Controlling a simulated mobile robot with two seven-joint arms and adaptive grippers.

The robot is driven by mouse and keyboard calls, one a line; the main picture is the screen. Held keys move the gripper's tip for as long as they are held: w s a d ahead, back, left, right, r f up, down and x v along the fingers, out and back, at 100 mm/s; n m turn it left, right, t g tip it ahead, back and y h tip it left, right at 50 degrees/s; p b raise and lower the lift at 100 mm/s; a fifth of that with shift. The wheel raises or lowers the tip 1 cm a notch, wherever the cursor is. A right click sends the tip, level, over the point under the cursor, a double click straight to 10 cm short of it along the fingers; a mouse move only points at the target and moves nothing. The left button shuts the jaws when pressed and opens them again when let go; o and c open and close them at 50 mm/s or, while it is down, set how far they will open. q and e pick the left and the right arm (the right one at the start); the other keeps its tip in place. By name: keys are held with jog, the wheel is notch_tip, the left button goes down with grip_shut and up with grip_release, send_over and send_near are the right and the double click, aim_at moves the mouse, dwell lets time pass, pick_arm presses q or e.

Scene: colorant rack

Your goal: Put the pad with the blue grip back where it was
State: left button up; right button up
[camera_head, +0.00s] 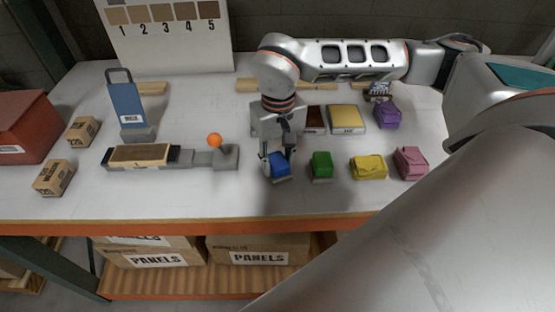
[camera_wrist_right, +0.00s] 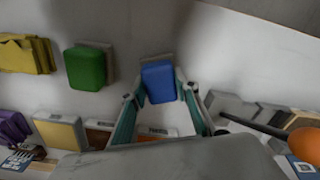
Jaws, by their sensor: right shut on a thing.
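The pad with the blue grip (camera_head: 280,167) is near the front middle of the table, left of the pad with the green grip (camera_head: 321,165). My right gripper (camera_head: 278,158) points down over it and is shut on its blue grip. In the right wrist view the blue grip (camera_wrist_right: 158,82) sits between the two fingertips of my right gripper (camera_wrist_right: 161,90), with its pale base just showing. I cannot tell whether its base touches the table. My left gripper is not in view.
Behind are a yellow tray (camera_head: 346,118) and a purple pouch (camera_head: 387,115). A fixture with an orange ball (camera_head: 214,141) stands to the left. The table's front strip is clear.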

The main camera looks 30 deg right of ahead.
aim_at(278, 160)
jog(key=shift+f, duration=0.15)
jog(key=o, duration=1.1)
notch_tip(278, 160, up, 12)
jog(key=shift+r, duration=0.15)
dwell(0.4)
